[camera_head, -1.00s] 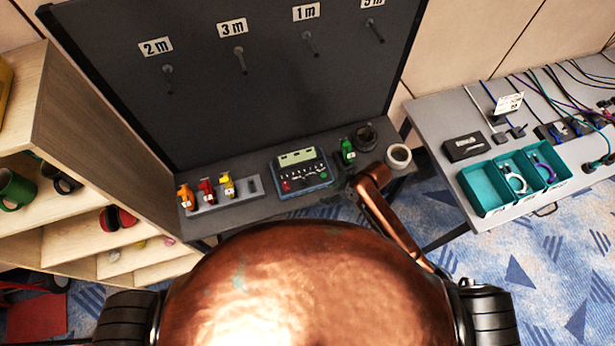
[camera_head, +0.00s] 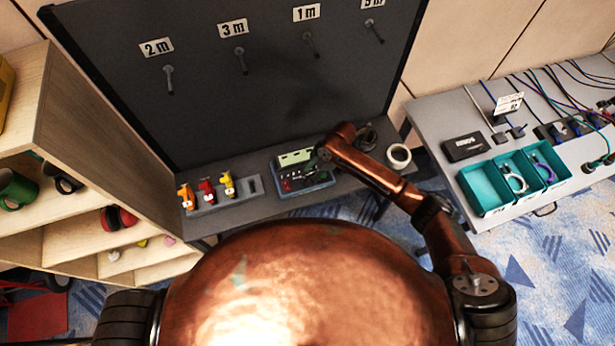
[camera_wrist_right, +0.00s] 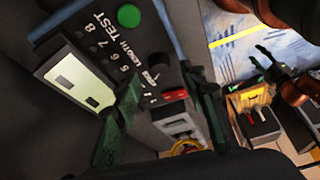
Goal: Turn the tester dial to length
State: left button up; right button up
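The tester (camera_head: 311,182), a blue-edged box with a pale screen, lies on the desk under the dark board. Its right part is covered by my right arm. In the right wrist view the tester's panel (camera_wrist_right: 98,55) shows a green TEST button, a row of numbers and the word LENGTH. The black tester dial (camera_wrist_right: 157,63) stands beside that lettering; which way it points I cannot tell. My right gripper (camera_wrist_right: 170,88) is open, its two fingers apart over the panel near the dial. In the head view this gripper (camera_head: 322,153) is at the tester's right side. My left gripper is not in view.
Orange, red and yellow plugs stand in a grey holder (camera_head: 246,186) left of the tester. A white tape roll (camera_head: 398,156) lies right of my arm. A side table holds teal trays (camera_head: 487,192) and cables. A wooden shelf (camera_head: 85,130) stands at the left.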

aim_at(306, 180)
jog(key=shift+x, duration=1.3)
jog(key=shift+c, duration=0.6)
grip_shut()
